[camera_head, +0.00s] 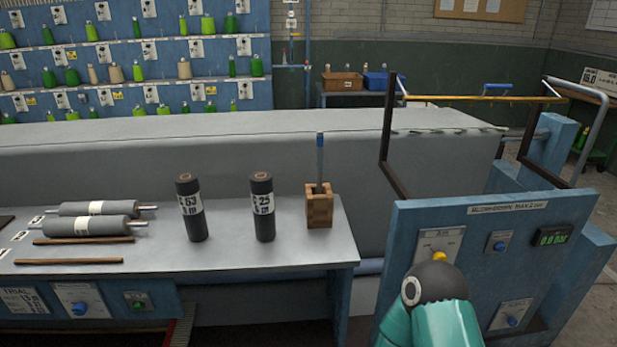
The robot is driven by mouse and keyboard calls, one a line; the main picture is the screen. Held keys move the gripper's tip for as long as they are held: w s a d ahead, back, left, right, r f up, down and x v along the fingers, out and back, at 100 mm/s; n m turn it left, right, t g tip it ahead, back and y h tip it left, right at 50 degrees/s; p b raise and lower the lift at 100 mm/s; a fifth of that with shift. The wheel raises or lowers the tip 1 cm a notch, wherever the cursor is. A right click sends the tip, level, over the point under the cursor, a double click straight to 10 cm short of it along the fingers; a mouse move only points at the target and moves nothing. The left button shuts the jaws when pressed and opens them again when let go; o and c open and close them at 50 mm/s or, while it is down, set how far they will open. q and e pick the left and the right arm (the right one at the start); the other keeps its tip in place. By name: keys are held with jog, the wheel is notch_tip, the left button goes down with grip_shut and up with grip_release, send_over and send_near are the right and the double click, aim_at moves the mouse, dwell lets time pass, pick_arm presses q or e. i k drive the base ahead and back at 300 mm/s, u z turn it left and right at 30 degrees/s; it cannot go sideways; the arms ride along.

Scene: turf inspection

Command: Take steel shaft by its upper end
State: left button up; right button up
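A thin upright rod, which looks like the steel shaft (320,158), stands in a small wooden block (319,211) near the right end of the grey bench. Its upper part is blue-grey, its lower part looks darker, and its foot is hidden inside the block. Its upper end is free, with nothing touching it. No gripper fingers show in the head view. Only a teal and dark rounded arm part of mine shows at the bottom right, in front of the blue panel.
Two dark labelled cylinders (190,209) (262,208) stand left of the block. Grey rollers (95,208) and wooden strips (70,262) lie farther left. A blue control panel (460,250) with a dark upright frame (387,130) stands close on the right. The bench (230,262) is clear in front.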

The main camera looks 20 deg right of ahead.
aim_at(320, 135)
jog(key=i, duration=0.85)
jog(key=z, duration=0.05)
